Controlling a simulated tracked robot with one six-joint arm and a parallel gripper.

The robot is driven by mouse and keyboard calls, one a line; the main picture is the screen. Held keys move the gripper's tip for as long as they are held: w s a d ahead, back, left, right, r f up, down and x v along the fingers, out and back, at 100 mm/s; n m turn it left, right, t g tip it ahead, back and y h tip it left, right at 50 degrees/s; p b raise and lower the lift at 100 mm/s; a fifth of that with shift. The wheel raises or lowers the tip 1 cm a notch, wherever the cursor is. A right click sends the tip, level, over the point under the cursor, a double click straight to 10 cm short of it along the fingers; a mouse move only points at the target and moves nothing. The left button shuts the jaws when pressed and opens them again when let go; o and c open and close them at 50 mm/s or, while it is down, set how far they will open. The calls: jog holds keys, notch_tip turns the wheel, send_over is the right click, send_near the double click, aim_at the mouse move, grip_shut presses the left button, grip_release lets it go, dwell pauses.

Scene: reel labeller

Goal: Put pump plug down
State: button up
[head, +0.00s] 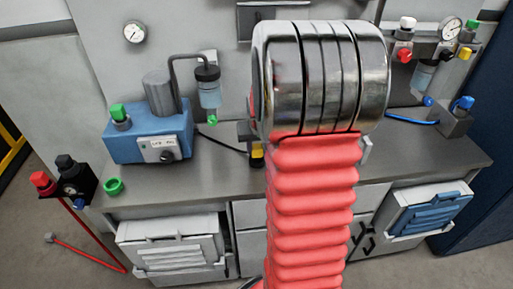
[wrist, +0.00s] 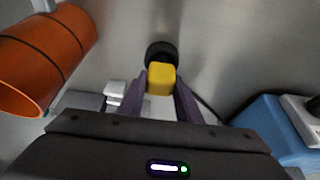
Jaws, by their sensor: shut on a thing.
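The pump plug, a yellow block with a round black end, is between the fingertips of my gripper (wrist: 160,94) in the wrist view (wrist: 161,78). The two dark purple fingers are shut on its sides. In the head view a yellow and black bit of the plug (head: 257,152) shows just left of my red arm, by the grey bench top (head: 225,180). My gripper is mostly hidden behind my arm there. A black cable runs from the plug towards the blue pump (head: 150,138). I cannot tell whether the plug touches the bench.
The blue pump also shows at the right of the wrist view (wrist: 262,128). An orange cylinder (wrist: 62,55) lies at its upper left. A green ring (head: 114,186) is at the bench's left end. A fitting with a blue knob (head: 459,118) stands right.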

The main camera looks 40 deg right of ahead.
jog(key=o, duration=1.2)
jog(key=shift+f, duration=0.1)
jog(key=v, duration=1.2)
jog(key=shift+a, duration=0.1)
